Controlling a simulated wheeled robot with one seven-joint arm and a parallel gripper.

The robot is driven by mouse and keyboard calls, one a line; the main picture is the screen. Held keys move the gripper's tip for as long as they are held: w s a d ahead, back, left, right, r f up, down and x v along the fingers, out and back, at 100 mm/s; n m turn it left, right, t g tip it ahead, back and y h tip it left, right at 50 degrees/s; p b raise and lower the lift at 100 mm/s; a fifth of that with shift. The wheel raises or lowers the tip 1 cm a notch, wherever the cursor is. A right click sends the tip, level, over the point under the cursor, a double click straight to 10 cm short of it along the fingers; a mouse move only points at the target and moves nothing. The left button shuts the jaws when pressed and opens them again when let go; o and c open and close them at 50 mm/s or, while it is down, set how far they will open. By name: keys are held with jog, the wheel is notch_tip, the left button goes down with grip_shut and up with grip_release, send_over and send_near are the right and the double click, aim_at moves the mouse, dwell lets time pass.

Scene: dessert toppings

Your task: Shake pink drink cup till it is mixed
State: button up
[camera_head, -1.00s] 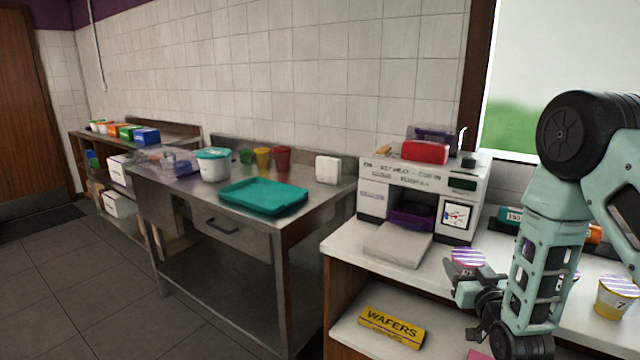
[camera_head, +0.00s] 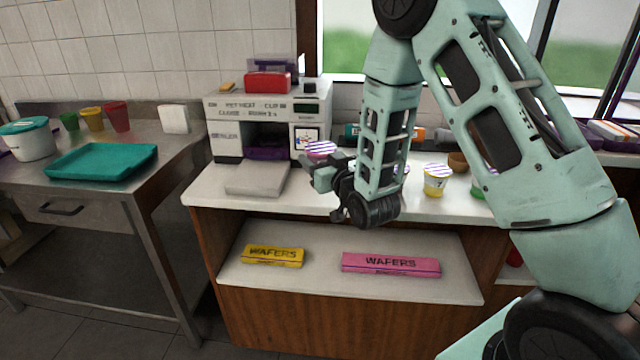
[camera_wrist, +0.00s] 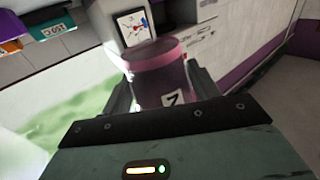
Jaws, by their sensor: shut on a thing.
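The pink drink cup (camera_wrist: 160,75) is between the fingers of my gripper (camera_wrist: 160,95) in the wrist view, with a dark "7" on a white patch on its side. In the head view, my gripper (camera_head: 327,178) is shut on the cup, and its purple-and-white striped lid (camera_head: 321,148) shows above the fingers. The cup is held in front of the white machine, over the front part of the white counter. Most of the cup's body is hidden by my gripper in the head view.
A white sealing machine (camera_head: 270,125) stands on the counter (camera_head: 215,190) at left. A yellow-bodied cup (camera_head: 436,181) stands right of my arm. Yellow wafers (camera_head: 272,256) and pink wafers (camera_head: 391,264) lie on the shelf below. A teal tray (camera_head: 101,161) is on the steel table.

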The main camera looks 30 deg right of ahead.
jog(key=f, duration=0.7)
jog(key=shift+w+f, duration=0.1)
jog(key=shift+w, duration=0.1)
notch_tip(320, 180, up, 6)
jog(key=shift+r, duration=0.2)
jog(key=shift+s+r, duration=0.2)
notch_tip(320, 180, down, 7)
jog(key=shift+w+r, duration=0.15)
jog(key=shift+r, duration=0.2)
